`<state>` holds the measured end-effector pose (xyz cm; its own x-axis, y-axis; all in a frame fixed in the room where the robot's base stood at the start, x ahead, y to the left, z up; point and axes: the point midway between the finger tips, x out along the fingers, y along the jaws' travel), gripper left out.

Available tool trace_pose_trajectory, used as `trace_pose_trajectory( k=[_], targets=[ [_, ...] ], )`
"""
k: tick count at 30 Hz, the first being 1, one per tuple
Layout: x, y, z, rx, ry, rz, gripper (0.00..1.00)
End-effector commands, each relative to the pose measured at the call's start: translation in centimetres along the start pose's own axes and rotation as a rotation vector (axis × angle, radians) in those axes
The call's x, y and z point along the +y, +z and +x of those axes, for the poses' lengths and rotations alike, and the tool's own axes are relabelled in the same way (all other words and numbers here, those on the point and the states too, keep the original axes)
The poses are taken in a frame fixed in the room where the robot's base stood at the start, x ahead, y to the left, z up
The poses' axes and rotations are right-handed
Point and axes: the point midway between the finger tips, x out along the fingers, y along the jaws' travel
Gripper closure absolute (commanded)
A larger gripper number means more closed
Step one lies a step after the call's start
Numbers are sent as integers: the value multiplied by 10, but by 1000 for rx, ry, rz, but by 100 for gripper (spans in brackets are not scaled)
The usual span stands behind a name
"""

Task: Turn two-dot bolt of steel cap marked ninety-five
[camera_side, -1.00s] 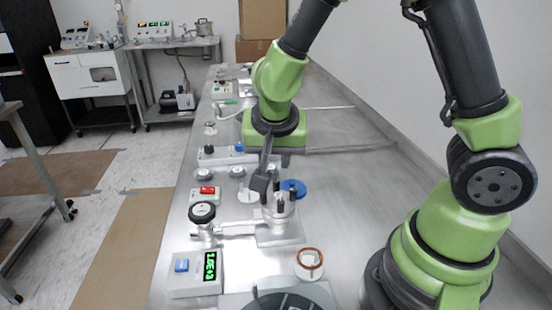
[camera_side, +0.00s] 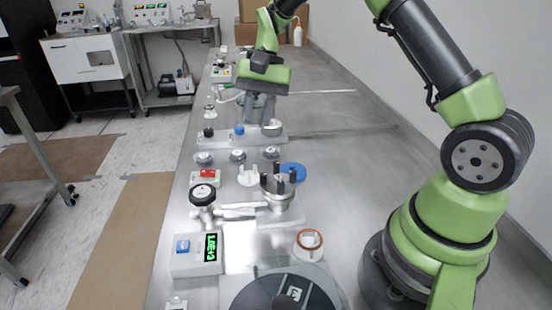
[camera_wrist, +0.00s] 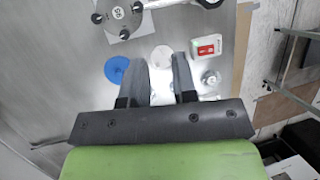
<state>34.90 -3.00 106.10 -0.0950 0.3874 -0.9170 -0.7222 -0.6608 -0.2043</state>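The steel cap (camera_side: 277,187) sits on a chamber near the middle of the bench, with several dark upright bolts around its rim. In the wrist view the cap (camera_wrist: 117,14) is at the top, cut by the frame edge, with a small round label that seems to read 95. One dark bolt (camera_wrist: 124,33) shows on its near side. The dot marks on the bolts are too small to tell. My gripper (camera_side: 263,117) is beyond the cap, away from it, over the far part of the bench. Its fingers (camera_wrist: 160,62) are apart with nothing held between them.
A blue disc (camera_side: 293,170) and a white holder (camera_side: 248,176) lie beside the cap. A gauge (camera_side: 203,194), a red-switch box (camera_side: 205,178) and a green display box (camera_side: 197,254) stand to the left. A knobbed plate (camera_side: 225,140) is below my gripper.

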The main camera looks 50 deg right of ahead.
Motion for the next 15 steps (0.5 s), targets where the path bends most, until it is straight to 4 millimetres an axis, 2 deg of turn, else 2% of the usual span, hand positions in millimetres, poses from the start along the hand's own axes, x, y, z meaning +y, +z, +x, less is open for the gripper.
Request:
trace_pose_trajectory(
  k=[3, 8, 11, 15],
  targets=[
    [24, -6, -7, -20, 108, 98, 74],
    [36, -7, -7, -28, 165, 150, 74],
    [38, -6, 3, -31, 168, 151, 74],
    [41, -4, 28, -33, 169, 148, 74]
  ],
)
